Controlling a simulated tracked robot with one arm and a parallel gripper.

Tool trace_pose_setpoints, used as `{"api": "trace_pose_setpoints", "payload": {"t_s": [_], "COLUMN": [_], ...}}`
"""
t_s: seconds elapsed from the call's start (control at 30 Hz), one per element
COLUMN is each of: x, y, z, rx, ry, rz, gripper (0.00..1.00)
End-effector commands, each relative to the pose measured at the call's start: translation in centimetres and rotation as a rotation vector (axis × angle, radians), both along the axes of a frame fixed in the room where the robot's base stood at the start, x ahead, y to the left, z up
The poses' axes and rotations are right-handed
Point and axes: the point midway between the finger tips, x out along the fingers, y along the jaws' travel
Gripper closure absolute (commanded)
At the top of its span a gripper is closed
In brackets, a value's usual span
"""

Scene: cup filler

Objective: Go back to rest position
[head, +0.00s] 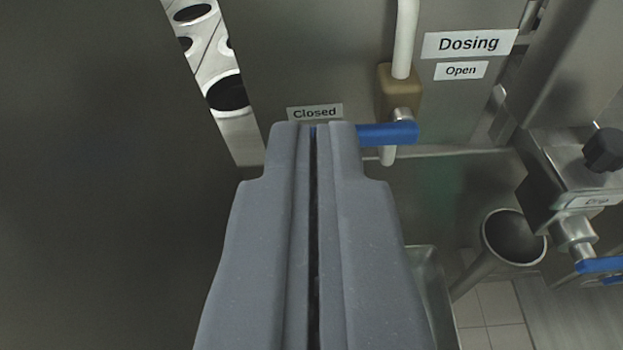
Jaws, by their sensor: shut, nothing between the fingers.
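My gripper (313,128) is in the middle of the head view, pointing away from the camera, with its two grey fingers shut and nothing between them. Its fingertips overlap the left end of a blue valve handle (392,133) in the picture. I cannot tell whether they touch it. The handle lies level, pointing left from a brass-coloured valve (399,90) on a white pipe (405,35). A "Closed" label (315,112) is just above the fingertips. A "Dosing" label (469,43) and an "Open" label (461,70) are to the upper right.
A metal plate with round holes (239,125) is at the upper left. A second blue-handled valve (598,265) and a round metal funnel or pipe mouth (514,237) are at the right. A metal basin (432,290) is beside my gripper. A dark panel (90,180) fills the left.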

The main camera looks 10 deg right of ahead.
Motion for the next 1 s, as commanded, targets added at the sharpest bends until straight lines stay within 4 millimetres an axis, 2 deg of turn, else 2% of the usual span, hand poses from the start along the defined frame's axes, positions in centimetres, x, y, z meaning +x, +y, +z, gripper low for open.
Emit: {"api": "trace_pose_setpoints", "payload": {"t_s": [0.1,0.27,0.37,0.47,0.6,0.73,0.87,1.0], "x": [-0.8,-0.9,0.0,1.9,4.9,6.6,7.1,6.2], "y": [0.2,0.3,0.4,0.7,1.0,0.5,-0.9,-3.4], "z": [0.1,0.3,1.1,3.3,8.6,14.4,20.4,26.5], "rx": [-0.001,0.004,0.039,0.117,0.250,0.335,0.377,0.372], "ry": [0.001,0.001,-0.005,-0.026,-0.065,-0.104,-0.141,-0.174], "rz": [0.000,0.000,0.016,0.057,0.158,0.265,0.368,0.465], "gripper": [1.00,1.00,1.00,1.00,1.00,1.00,1.00,1.00]}}
